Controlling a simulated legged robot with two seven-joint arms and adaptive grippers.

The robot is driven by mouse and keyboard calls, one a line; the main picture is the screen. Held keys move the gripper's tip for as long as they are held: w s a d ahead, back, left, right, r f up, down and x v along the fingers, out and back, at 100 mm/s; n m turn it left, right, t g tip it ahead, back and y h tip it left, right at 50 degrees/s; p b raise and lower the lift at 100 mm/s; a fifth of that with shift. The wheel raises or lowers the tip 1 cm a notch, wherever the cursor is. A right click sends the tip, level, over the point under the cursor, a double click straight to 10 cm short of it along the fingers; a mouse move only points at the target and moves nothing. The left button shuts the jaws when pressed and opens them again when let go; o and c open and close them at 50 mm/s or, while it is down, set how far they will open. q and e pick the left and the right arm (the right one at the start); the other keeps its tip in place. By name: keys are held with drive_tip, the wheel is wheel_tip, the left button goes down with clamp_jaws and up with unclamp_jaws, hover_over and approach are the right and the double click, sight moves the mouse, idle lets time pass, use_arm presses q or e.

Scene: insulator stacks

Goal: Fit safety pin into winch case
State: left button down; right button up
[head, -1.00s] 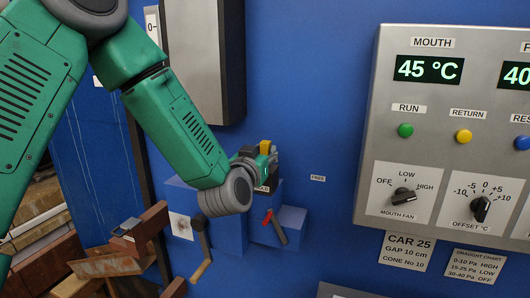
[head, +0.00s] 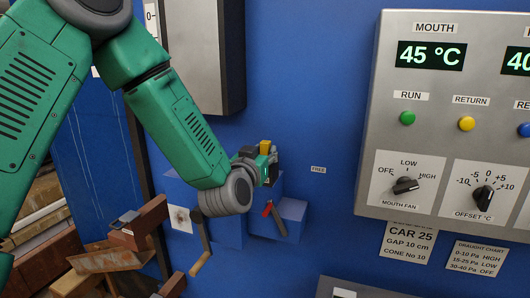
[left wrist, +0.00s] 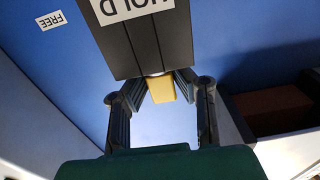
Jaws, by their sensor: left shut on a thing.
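My left gripper (head: 267,164) is at the blue winch case (head: 228,232) on the wall. In the left wrist view its fingers (left wrist: 161,88) are shut on a small yellow block (left wrist: 161,90). The yellow block also shows above the gripper in the head view (head: 266,147). I cannot tell whether it is the safety pin's grip. A dark block labelled HOLD (left wrist: 150,45) is right beyond the fingertips, and the yellow block reaches its edge. My right gripper is not in view.
A crank with a wooden handle (head: 201,264) hangs from the case's front. A grey control panel (head: 430,205) stands at the right; bricks lie lower left.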

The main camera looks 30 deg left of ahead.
use_arm(q)
drive_tip(key=shift+f, duration=0.25)
drive_tip(key=c, duration=1.3)
unclamp_jaws()
drive_tip(key=shift+s, duration=0.15)
drive_tip(key=v, duration=0.7)
drive_tip(key=shift+f, duration=0.15)
